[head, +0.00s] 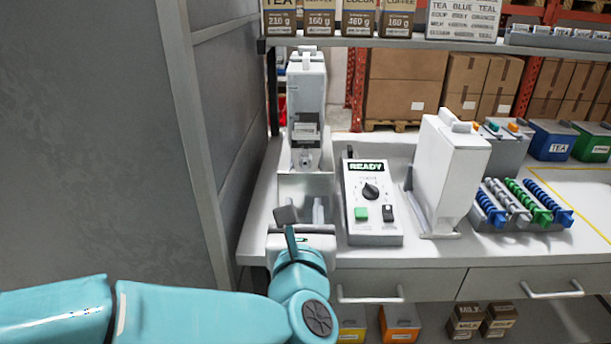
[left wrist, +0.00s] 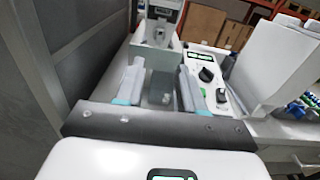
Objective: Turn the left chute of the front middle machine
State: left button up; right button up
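A tall white machine (head: 307,85) stands at the left end of the counter, with a small spout low on its front; its lower part also shows in the left wrist view (left wrist: 160,32). A second white machine (head: 450,170) stands turned at an angle in the middle of the counter. I cannot tell which machine is the front middle one, and I cannot make out a left chute. My left gripper (head: 302,212) is in front of the left machine, below its spout. My right gripper is not in view.
A control box (head: 372,220) reading READY, with a dial and buttons, lies right of my left gripper. Coloured coils (head: 525,203) and lidded boxes (head: 552,140) are farther right. A grey wall (head: 90,130) closes the left side. A shelf (head: 400,42) hangs above.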

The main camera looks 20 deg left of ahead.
aim_at(305, 166)
pick_arm(q)
jog(key=p+x, duration=0.4)
jog(key=x, duration=1.2)
grip_shut()
